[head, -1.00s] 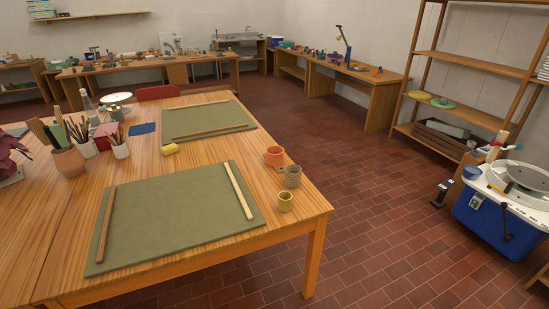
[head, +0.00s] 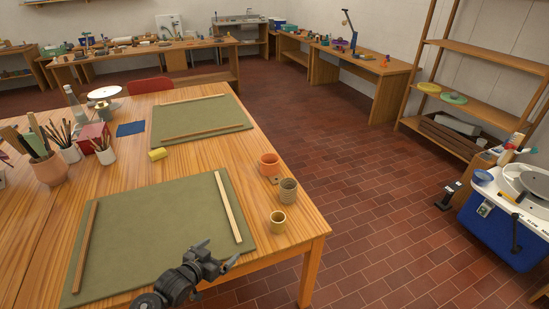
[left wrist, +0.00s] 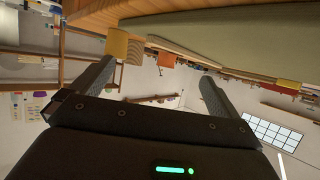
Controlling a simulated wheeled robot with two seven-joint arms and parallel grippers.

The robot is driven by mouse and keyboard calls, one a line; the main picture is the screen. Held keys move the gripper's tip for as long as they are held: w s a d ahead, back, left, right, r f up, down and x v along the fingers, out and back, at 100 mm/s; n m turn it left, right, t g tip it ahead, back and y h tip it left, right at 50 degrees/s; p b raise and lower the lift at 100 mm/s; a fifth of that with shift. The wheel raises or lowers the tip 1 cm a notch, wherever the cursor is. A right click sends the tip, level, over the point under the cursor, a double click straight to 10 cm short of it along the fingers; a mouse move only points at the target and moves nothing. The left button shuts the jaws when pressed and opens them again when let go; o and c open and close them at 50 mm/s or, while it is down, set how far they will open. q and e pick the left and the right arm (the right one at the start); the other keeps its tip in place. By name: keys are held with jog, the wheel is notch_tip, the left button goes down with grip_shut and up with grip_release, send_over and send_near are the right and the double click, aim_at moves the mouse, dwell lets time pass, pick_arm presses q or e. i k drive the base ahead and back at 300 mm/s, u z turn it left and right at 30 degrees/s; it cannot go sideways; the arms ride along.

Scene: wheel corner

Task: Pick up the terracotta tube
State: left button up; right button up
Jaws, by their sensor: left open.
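The terracotta tube (head: 269,164) stands upright near the right edge of the wooden table, in the head view. I cannot make out the terracotta tube there for certain. My right gripper is not in view.
A green mat (head: 150,230) with wooden strips lies left of the tubes, and a second mat (head: 200,118) lies behind. A yellow piece (head: 158,154) lies between the mats. Pots of brushes and tools (head: 48,170) stand at the left. Open floor lies right of the table.

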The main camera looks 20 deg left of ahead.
aim_at(269, 162)
jog(key=i, duration=1.4)
